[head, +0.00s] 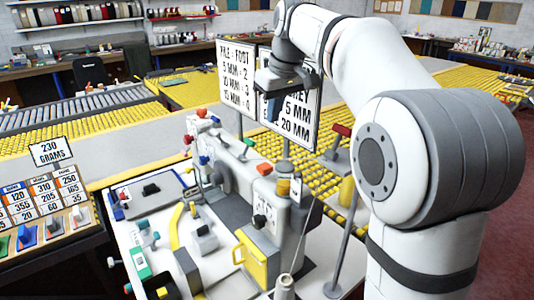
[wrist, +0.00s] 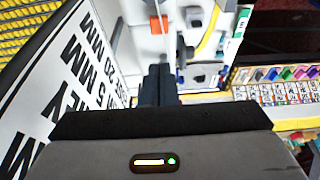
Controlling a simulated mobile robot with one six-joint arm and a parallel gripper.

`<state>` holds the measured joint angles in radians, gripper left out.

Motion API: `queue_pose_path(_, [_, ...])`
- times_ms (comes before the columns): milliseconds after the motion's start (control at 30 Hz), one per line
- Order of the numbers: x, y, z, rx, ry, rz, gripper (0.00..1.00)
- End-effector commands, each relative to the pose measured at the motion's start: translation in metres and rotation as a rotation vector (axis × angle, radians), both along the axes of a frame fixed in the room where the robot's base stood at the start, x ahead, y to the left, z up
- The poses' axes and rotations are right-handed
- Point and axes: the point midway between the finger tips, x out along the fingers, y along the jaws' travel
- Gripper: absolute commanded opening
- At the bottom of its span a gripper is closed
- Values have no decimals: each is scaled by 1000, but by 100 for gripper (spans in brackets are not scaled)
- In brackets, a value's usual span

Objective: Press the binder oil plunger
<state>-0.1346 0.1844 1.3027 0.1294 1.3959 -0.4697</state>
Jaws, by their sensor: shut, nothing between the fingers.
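The binder machine (head: 232,175) is a pale grey body on a white bench in the middle of the head view. It carries several coloured knobs, among them an orange one (head: 201,113), another orange one (head: 265,168) and a red one (head: 188,139). I cannot tell which of them is the oil plunger. My gripper shows in the wrist view (wrist: 160,72) with its dark fingers together and empty, pointing toward the bench. An orange square part (wrist: 158,25) lies beyond the fingertips there, apart from them. In the head view my arm's end hangs above the machine, before the signs.
Two white text signs (head: 238,88) stand close behind my arm's end; one fills the left of the wrist view (wrist: 75,90). A red-topped lever (head: 341,130) stands at the right. Yellow roller tables lie behind.

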Motion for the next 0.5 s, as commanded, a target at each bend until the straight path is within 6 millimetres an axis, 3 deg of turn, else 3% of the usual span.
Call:
queue_pose_path(267, [3, 2, -13, -1, 3, -1, 0])
queue_pose_path(500, [14, 9, -58, -1, 5, 0, 0])
